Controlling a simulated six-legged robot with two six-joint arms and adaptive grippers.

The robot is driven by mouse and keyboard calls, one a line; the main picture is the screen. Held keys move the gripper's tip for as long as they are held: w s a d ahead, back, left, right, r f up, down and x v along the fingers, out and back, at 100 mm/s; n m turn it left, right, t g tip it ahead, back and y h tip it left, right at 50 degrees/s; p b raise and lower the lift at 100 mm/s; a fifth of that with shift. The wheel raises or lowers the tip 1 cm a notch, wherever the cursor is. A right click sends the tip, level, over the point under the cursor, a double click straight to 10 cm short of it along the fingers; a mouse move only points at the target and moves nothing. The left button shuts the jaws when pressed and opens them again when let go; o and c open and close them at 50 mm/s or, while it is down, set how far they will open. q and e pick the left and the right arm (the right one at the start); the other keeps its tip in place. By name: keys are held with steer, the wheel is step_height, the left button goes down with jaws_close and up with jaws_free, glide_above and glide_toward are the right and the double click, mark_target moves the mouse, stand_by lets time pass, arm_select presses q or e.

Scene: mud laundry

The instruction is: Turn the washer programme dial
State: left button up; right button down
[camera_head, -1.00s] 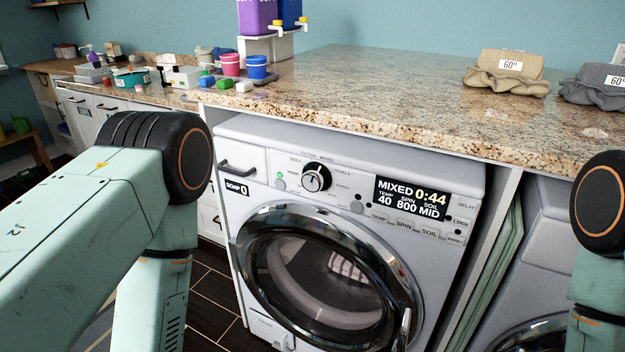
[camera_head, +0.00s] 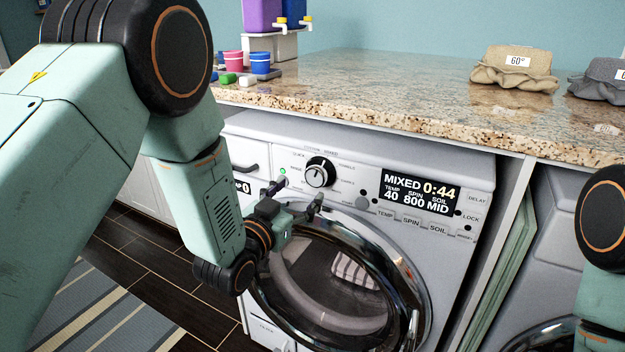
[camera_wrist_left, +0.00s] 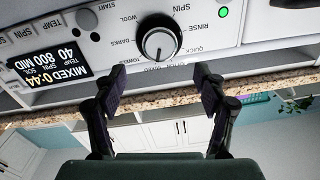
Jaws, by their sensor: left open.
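The washer (camera_head: 355,215) stands under the counter with its round door shut. Its programme dial (camera_head: 320,172) is a silver knob with a black rim on the upper panel, and it also shows in the left wrist view (camera_wrist_left: 158,38). The display (camera_head: 421,193) reads MIXED 0:44, 40, 800, MID. My left gripper (camera_head: 296,194) is open and empty in front of the panel, just below and left of the dial. In the left wrist view its two fingers (camera_wrist_left: 160,76) are spread, with the dial ahead between them and apart from both. My right gripper is out of view.
The granite counter (camera_head: 380,100) overhangs the washer panel. A second machine (camera_head: 560,235) stands at right. A striped rug (camera_head: 110,315) lies on the floor.

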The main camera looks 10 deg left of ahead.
mark_target(315, 176)
arm_select(q)
steer(key=b+x, duration=0.1)
steer(key=x, duration=0.6)
steer(key=shift+w+f, duration=0.1)
steer(key=shift+w, duration=0.05)
steer(key=c, duration=1.2)
steer(key=shift+o, duration=0.2)
